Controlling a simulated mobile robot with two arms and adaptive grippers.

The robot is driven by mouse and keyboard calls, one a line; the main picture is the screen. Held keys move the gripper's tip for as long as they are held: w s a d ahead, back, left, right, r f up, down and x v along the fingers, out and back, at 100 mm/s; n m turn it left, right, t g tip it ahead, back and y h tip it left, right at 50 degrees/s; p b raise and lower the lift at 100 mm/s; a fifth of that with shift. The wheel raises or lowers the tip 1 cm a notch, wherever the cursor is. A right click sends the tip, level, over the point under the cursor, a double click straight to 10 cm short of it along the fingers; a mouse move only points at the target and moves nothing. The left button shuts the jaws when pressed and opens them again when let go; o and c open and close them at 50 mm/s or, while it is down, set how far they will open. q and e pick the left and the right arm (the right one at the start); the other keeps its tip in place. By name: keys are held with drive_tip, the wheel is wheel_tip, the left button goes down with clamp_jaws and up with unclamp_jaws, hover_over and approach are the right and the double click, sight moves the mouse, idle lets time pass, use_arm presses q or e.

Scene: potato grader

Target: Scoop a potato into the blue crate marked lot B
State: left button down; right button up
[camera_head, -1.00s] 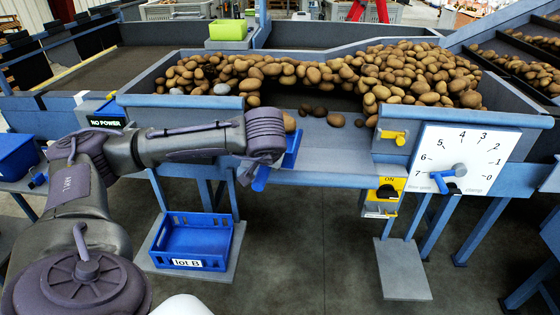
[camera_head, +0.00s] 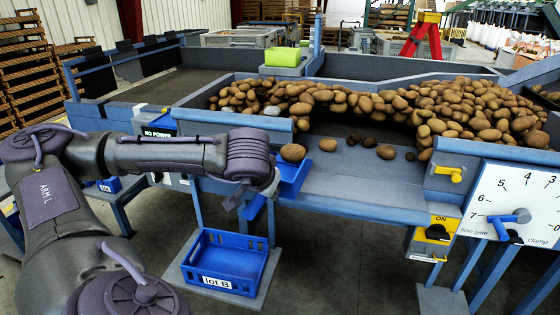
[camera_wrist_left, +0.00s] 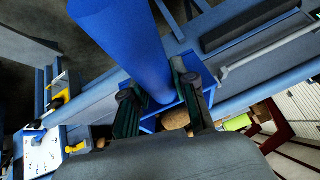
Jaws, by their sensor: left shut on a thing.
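The blue crate marked lot B (camera_head: 225,262) stands on a low grey platform below the hopper's front, and its visible inside is empty. My left gripper (camera_wrist_left: 160,98) is shut on the handle of a blue scoop (camera_head: 290,182); the thick handle fills the middle of the left wrist view. In the head view the scoop is at the hopper's front edge, above and right of the crate. A brown potato (camera_head: 292,153) shows at the scoop, apparently in it; it also shows in the left wrist view (camera_wrist_left: 175,120). My right gripper is in neither view.
The hopper (camera_head: 350,185) holds a large potato heap (camera_head: 440,105); several loose potatoes lie on its front floor. A light green box (camera_head: 283,57) stands on the back rim. A yellow switch (camera_head: 437,230) and a white dial panel (camera_head: 515,205) are at right.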

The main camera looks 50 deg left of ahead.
use_arm(q)
drive_tip(key=s+a+p, duration=0.4)
drive_tip(key=s+a, duration=0.2)
drive_tip(key=s, duration=0.5)
drive_tip(key=s+a+p, duration=0.4)
drive_tip(key=s+a, duration=0.2)
drive_tip(key=s, duration=0.4)
drive_tip(key=shift+s+a, duration=0.35)
idle(0.5)
